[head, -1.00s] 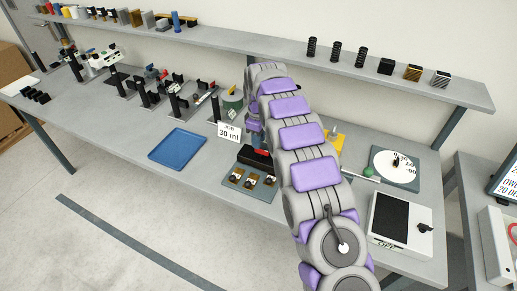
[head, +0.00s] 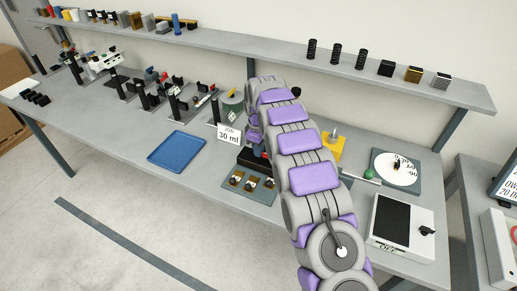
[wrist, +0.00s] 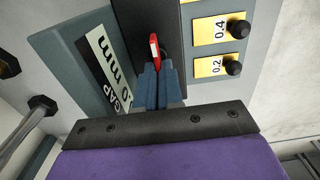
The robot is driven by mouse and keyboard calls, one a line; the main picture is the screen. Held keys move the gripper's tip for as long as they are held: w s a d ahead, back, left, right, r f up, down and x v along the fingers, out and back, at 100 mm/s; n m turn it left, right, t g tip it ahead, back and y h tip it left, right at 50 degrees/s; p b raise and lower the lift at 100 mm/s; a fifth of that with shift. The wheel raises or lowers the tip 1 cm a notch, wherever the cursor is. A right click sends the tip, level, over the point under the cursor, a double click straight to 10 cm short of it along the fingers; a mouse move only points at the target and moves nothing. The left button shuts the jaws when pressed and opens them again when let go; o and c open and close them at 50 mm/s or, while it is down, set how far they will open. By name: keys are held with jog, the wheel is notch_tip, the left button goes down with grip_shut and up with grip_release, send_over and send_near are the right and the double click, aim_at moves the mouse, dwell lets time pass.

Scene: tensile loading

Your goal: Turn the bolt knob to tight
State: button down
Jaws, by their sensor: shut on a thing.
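A red handle with a white stripe (wrist: 154,47) stands on a dark block (wrist: 130,22) in the wrist view; I take it for the bolt knob. My gripper (wrist: 157,74) has its blue-grey fingers close together on the handle's lower part, and the red end shows beyond the tips. The fingers hide the handle's base, so its turn angle is hard to tell. In the head view the dark block (head: 248,160) sits on the bench, partly behind my arm, and the handle is hidden.
A sign with "GAP" and "mm" (wrist: 110,72) stands left of the fingers. Black knobs beside yellow labels 0.4 (wrist: 238,29) and 0.2 (wrist: 233,67) lie right. A blue tray (head: 177,149) and a "30 ml" card (head: 229,134) are left of my arm.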

jog(key=shift+r+m+p, duration=0.1)
jog(key=shift+m+p, duration=0.2)
jog(key=shift+p, duration=0.1)
jog(key=shift+w+r+m+p, duration=0.1)
jog(key=shift+m+p, duration=0.8)
jog(key=shift+p, duration=0.15)
jog(key=m+p, duration=0.2)
jog(key=shift+w+d+m, duration=0.1)
jog(key=shift+d+m, duration=0.05)
jog(key=shift+m, duration=0.15)
jog(key=m+p, duration=0.2)
jog(key=m, duration=0.1)
jog(key=shift+w+d+m+p, duration=0.1)
jog(key=shift+m+p, duration=0.2)
jog(key=shift+p, duration=0.05)
jog(key=m+p, duration=0.1)
jog(key=m, duration=0.2)
jog(key=shift+d+m+p, duration=0.15)
jog(key=shift+m+p, duration=0.25)
jog(key=m, duration=0.2)
jog(key=m+p, duration=0.1)
jog(key=m, duration=0.1)
jog(key=m+p, duration=0.1)
jog(key=m, duration=0.1)
jog(key=shift+d, duration=0.25)
jog(key=m+p, duration=0.1)
jog(key=m, duration=0.4)
jog(key=shift+d, duration=0.2)
jog(key=shift+m, duration=0.4)
